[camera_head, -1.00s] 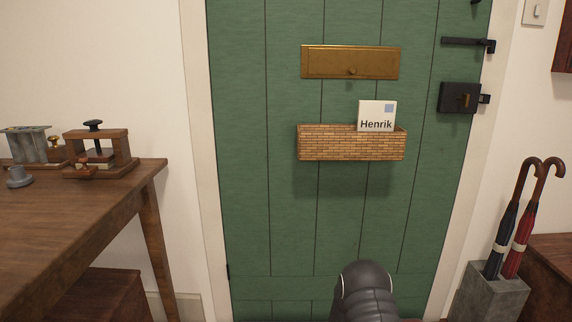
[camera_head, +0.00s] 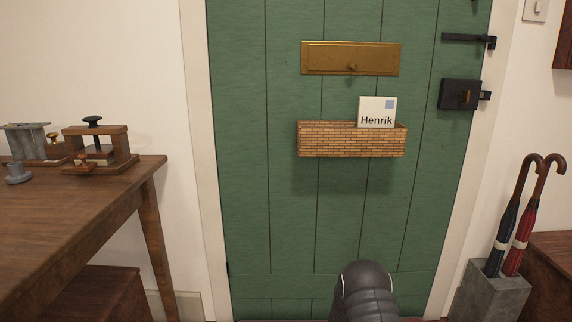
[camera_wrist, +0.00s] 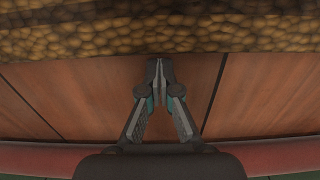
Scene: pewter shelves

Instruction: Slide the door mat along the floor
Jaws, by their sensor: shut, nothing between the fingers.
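The door mat (camera_wrist: 90,38), a brown and yellow pebbly-textured piece, spans the top of the wrist view with a darker edge strip along its lower side. Only part of it shows. My gripper (camera_wrist: 159,64) is shut and empty, its fingertips just short of that edge in the picture. I cannot tell whether they touch the mat. Bare reddish-brown floor planks (camera_wrist: 60,95) lie under and around the fingers. The head view shows neither mat nor fingers, only a dark rounded part of my arm in front of the door.
A green door (camera_head: 245,200) carries a brass letter plate (camera_head: 350,58) and a basket (camera_head: 350,140) with an envelope marked Henrik (camera_head: 377,111). A wooden table (camera_head: 60,215) stands at left. An umbrella stand (camera_head: 488,292) is at right. A red strip (camera_wrist: 50,158) crosses the lower wrist view.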

